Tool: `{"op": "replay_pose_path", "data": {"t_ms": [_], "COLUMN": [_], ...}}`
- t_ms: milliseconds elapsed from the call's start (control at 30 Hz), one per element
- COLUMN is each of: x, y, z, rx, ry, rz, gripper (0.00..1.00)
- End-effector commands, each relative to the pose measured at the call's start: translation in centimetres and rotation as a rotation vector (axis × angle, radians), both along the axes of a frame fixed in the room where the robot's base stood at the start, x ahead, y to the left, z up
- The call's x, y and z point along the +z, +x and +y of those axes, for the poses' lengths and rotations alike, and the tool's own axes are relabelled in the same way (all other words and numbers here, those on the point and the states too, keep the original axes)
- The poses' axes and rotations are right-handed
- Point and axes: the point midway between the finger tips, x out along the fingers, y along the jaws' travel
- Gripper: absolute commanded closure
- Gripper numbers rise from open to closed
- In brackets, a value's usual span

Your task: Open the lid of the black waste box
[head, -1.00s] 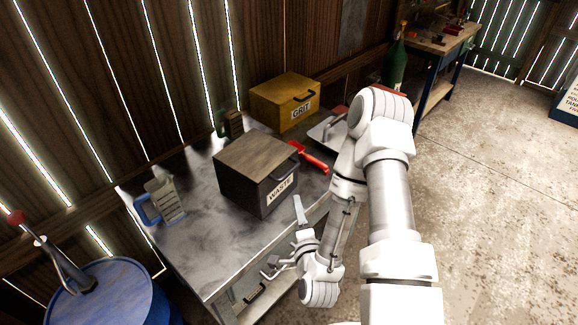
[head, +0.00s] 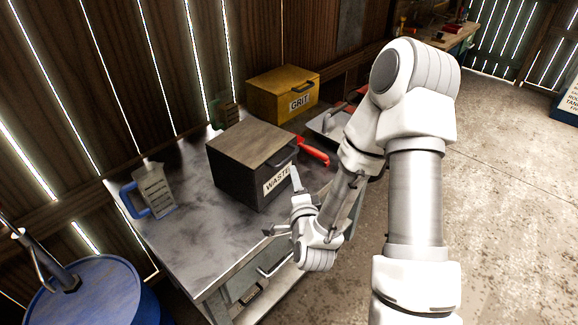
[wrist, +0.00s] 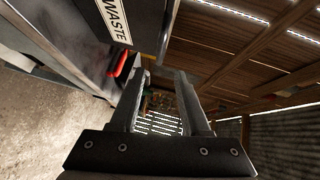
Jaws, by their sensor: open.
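The black waste box (head: 232,180) stands on the metal workbench in the head view, with its flat lid (head: 252,143) down. A WASTE label and a dark handle (head: 284,157) are on its front side. In the wrist view, part of the box (wrist: 150,22) shows at the top, label sideways. My gripper (head: 284,206) is open and empty, beside the box's front face near the label. One finger overlaps the label's right end in the head view; I cannot tell whether it touches. Both fingers (wrist: 162,78) show apart in the wrist view, with the box off to their upper side.
A blue barrel (head: 95,290) stands at lower left.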

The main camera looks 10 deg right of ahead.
Motion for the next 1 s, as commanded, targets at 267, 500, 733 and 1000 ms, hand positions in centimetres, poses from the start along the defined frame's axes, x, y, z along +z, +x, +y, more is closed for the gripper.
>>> {"op": "replay_pose_path", "data": {"t_ms": [267,500,733,1000], "x": [-0.7,-0.8,-1.0,-1.4], "y": [1.8,2.9,7.5,10.7], "z": [-0.2,-0.2,-0.5,-0.6], "rx": [0.000,0.000,-0.001,0.001], "ry": [-0.001,-0.001,0.002,0.001], "rz": [-0.005,-0.005,-0.001,-0.001], "gripper": [0.54,0.54,0.54,0.54]}}
